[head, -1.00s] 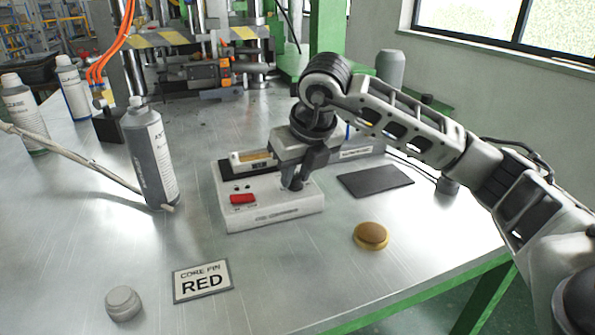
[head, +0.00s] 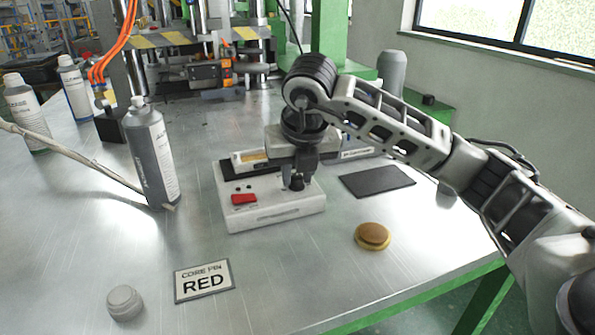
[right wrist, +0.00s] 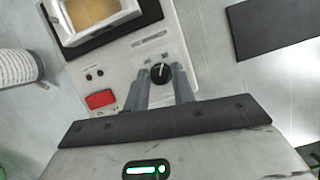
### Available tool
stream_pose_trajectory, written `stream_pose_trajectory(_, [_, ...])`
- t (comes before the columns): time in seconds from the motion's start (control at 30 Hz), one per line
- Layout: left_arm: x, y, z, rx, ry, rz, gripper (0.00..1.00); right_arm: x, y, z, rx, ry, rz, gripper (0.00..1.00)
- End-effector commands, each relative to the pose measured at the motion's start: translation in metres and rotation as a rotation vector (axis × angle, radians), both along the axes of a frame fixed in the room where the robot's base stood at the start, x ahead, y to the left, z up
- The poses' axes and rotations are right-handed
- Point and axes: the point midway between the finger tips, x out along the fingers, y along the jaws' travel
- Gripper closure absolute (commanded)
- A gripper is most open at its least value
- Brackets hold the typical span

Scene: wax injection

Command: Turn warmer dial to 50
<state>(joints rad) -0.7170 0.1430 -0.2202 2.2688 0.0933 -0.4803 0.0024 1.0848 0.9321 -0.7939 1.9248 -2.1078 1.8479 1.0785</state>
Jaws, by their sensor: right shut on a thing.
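The wax warmer (head: 275,214) is a white box on the metal table, with a red switch (head: 244,198) on its front left. It also shows in the right wrist view (right wrist: 124,68). Its black dial (right wrist: 160,72) has a white pointer mark and sits between my right gripper's fingertips. My right gripper (head: 297,184) comes down from above onto the dial and is shut on it. The numbers around the dial are too small to read. My left gripper is not in view.
A dark mat (head: 377,182) and a round amber disc (head: 372,236) lie to the right. A "CORE PIN RED" card (head: 204,281) and a grey round cap (head: 125,302) lie in front. A press stands behind.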

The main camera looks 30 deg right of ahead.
Motion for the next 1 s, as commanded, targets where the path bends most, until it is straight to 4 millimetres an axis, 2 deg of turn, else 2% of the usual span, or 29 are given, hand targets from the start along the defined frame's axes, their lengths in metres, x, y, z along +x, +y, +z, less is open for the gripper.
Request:
stream_pose_trajectory(0.07, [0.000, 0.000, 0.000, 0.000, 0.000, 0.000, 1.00, 0.000, 0.000, 0.000, 0.000, 0.001, 0.001, 0.98])
stream_pose_trajectory(0.1, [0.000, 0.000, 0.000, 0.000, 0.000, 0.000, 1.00, 0.000, 0.000, 0.000, 0.000, 0.001, 0.001, 0.67])
stream_pose_trajectory(0.17, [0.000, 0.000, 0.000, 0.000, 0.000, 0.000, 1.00, 0.000, 0.000, 0.000, 0.000, 0.001, 0.001, 0.53])
stream_pose_trajectory(0.43, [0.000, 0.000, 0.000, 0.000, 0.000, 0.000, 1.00, 0.000, 0.000, 0.000, 0.001, 0.001, 0.002, 0.53])
stream_pose_trajectory(0.57, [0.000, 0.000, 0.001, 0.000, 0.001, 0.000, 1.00, -0.003, 0.001, 0.009, 0.001, -0.001, 0.003, 0.53])
stream_pose_trajectory(0.77, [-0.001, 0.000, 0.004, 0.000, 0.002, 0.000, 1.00, -0.015, 0.007, 0.045, 0.002, -0.006, 0.004, 0.53])
stream_pose_trajectory(1.0, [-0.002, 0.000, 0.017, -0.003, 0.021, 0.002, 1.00, -0.037, 0.013, 0.105, -0.003, -0.006, 0.002, 0.53])
